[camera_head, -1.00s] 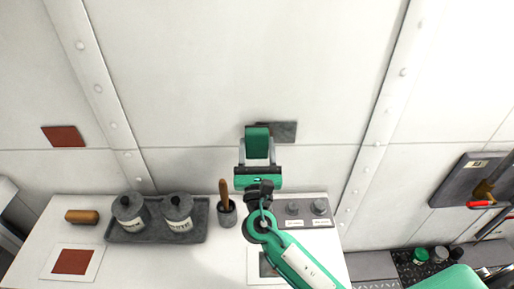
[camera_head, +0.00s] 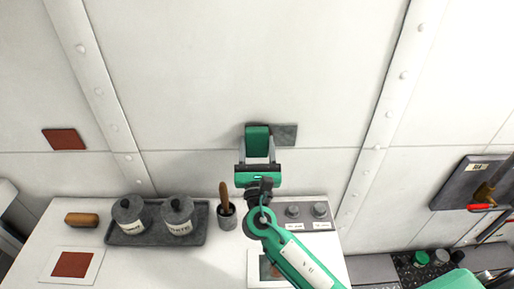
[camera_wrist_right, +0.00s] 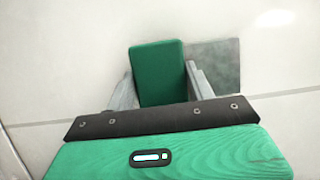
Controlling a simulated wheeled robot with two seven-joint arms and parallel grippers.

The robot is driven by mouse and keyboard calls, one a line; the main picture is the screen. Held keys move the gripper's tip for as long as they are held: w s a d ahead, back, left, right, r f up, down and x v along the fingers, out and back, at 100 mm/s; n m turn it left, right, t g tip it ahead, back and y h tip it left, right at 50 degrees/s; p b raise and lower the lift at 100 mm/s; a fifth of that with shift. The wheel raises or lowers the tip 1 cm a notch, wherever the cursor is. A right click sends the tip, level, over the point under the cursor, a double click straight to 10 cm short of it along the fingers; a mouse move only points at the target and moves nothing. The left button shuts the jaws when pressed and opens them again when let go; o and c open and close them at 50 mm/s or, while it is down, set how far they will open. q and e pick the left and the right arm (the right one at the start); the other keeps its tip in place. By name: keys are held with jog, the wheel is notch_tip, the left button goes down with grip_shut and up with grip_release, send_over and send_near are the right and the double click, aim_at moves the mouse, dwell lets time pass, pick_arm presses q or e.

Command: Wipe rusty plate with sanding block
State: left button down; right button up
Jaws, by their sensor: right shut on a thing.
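A green block, which I take to be the sanding block (camera_wrist_right: 158,72), is held between the two grey fingers of my right gripper (camera_head: 258,150). It is up at the white wall, in front of the left part of a mottled grey square plate (camera_head: 287,133). The plate's right part shows beside the block, also in the right wrist view (camera_wrist_right: 215,65); its left part is hidden. I cannot tell whether the block touches it. A reddish-brown square plate (camera_head: 64,139) is on the wall at far left, away from the gripper. My left gripper is not in view.
A white table (camera_head: 200,262) below holds a tray (camera_head: 140,237) with two canisters, a cup (camera_head: 227,218) with a wooden handle, a brown roll (camera_head: 82,219) and a card with a reddish-brown square (camera_head: 72,264). A dark panel (camera_head: 462,183) is at right.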

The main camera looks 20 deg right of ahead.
aim_at(272, 132)
jog(key=shift+w, duration=0.15)
jog(key=shift+d, duration=0.1)
jog(key=shift+s+d+p, duration=0.2)
jog(key=shift+s+d, duration=0.15)
jog(key=shift+d, duration=0.55)
jog(key=shift+s+d+p, duration=0.15)
jog(key=shift+s+d, duration=0.15)
jog(key=shift+d, duration=0.55)
jog(key=shift+w+d, duration=0.1)
jog(key=shift+d, duration=0.05)
jog(key=shift+w+a+r, duration=0.1)
jog(key=shift+w+a, duration=0.1)
jog(key=shift+a, duration=0.45)
jog(key=shift+w+a+f, duration=0.1)
jog(key=shift+w+a, duration=0.1)
jog(key=shift+a, duration=0.45)
jog(key=shift+w+a+r, duration=0.1)
jog(key=shift+w+a, duration=0.1)
jog(key=shift+a, duration=0.45)
